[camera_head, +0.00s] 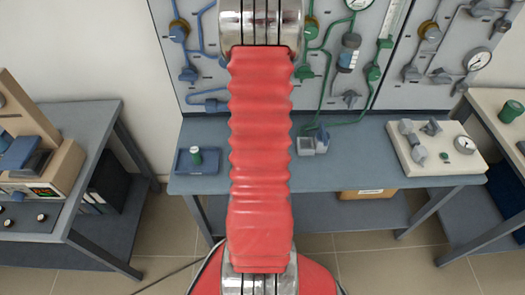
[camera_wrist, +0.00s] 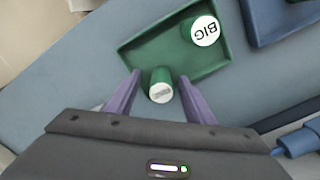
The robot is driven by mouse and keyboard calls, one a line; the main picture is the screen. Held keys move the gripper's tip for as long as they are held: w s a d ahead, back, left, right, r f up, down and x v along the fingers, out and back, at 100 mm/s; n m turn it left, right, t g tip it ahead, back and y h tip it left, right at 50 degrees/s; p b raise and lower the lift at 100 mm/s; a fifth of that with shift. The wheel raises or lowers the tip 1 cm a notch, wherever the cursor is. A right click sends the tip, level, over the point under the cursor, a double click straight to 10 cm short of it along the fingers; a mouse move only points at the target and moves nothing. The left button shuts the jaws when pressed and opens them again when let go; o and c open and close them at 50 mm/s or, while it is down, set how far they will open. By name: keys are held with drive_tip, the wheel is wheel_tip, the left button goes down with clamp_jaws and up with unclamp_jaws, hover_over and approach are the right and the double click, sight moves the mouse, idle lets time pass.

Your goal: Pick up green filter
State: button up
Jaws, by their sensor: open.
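In the wrist view, a green filter (camera_wrist: 161,86), a small cylinder with a pale labelled end, stands between the two purple fingers of my gripper (camera_wrist: 160,78). The fingers are apart, one on each side of it, and I cannot tell whether either touches it. It is at the near edge of a green tray (camera_wrist: 140,50). A second green cylinder (camera_wrist: 203,33) with a white top marked "BIG" stands in the tray's far right part. My gripper is outside the head view, where my red arm covers the middle.
A blue tray (camera_wrist: 277,24) lies right of the green one in the wrist view. The head view shows a workbench (camera_head: 350,150), a gauge panel (camera_head: 415,85), a small blue tray (camera_head: 183,165) and a pale valve block (camera_head: 440,150). A side table (camera_head: 75,125) stands left.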

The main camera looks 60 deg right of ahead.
idle(0.4)
drive_tip(key=c, duration=1.1)
drive_tip(key=shift+r, duration=0.15)
drive_tip(key=shift+c, duration=0.2)
wheel_tip(320, 180, up, 10)
drive_tip(key=shift+f, duration=0.1)
idle(0.4)
